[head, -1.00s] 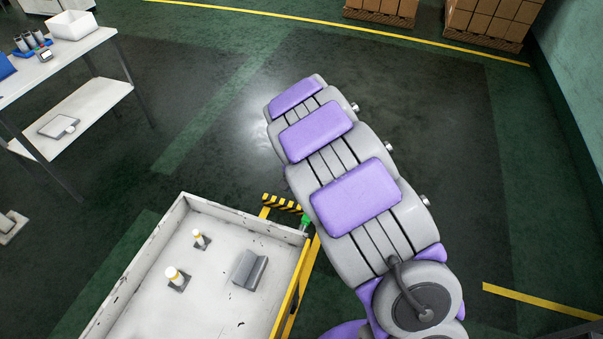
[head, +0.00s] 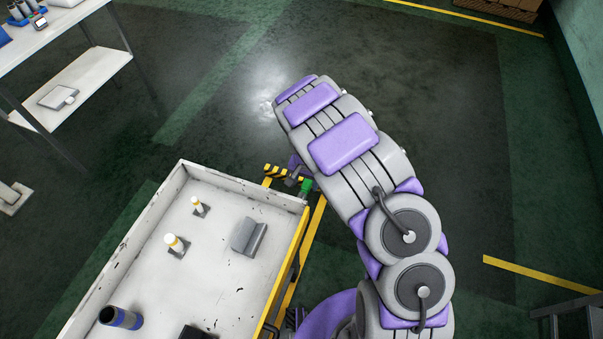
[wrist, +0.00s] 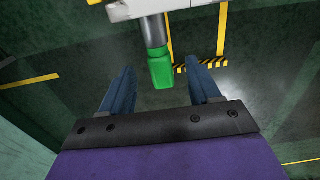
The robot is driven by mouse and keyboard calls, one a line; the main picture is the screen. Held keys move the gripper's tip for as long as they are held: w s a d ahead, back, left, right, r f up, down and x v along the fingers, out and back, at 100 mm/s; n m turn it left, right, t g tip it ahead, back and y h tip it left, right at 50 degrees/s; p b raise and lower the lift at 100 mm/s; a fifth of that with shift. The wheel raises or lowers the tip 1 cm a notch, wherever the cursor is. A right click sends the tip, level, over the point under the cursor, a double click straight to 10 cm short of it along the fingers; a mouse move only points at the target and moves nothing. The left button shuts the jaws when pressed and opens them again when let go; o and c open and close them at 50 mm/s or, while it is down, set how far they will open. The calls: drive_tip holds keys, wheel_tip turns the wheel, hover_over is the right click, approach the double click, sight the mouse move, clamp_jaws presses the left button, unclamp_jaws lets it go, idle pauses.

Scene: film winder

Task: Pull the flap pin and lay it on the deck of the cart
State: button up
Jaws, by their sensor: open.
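The flap pin appears to be the part with a bright green end (wrist: 161,68) in the wrist view, below a grey cylinder at the cart's edge. My gripper (wrist: 164,76) is open, and its two blue fingers stand on either side of the green end, apart from it. In the head view the green end (head: 306,186) shows at the far right corner of the cart, partly beside my arm. The cart's white deck (head: 200,262) has raised, scuffed rims. My gripper is mostly hidden behind the arm and the corner in the head view.
On the deck stand two white posts with yellow bands (head: 174,243), a grey angled block (head: 249,236) and a dark blue-banded cylinder (head: 120,317). A white workbench (head: 60,35) stands at the far left. Open deck lies between the posts.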

sight(305, 191)
drive_tip(key=shift+d+f, duration=0.25)
drive_tip(key=shift+f, duration=0.25)
drive_tip(key=shift+d+f, duration=0.25)
drive_tip(key=shift+f, duration=0.2)
drive_tip(key=shift+s+f, duration=0.1)
drive_tip(key=shift+f, duration=0.2)
drive_tip(key=shift+a+f, duration=0.15)
drive_tip(key=shift+a, duration=0.85)
drive_tip(key=shift+d, duration=0.8)
drive_tip(key=c, duration=0.6)
drive_tip(key=shift+a, duration=0.3)
drive_tip(key=c, duration=0.4)
drive_tip(key=o, duration=0.4)
drive_tip(key=shift+a, duration=0.25)
drive_tip(key=shift+c, duration=0.7)
drive_tip(key=shift+d, duration=0.25)
clamp_jaws()
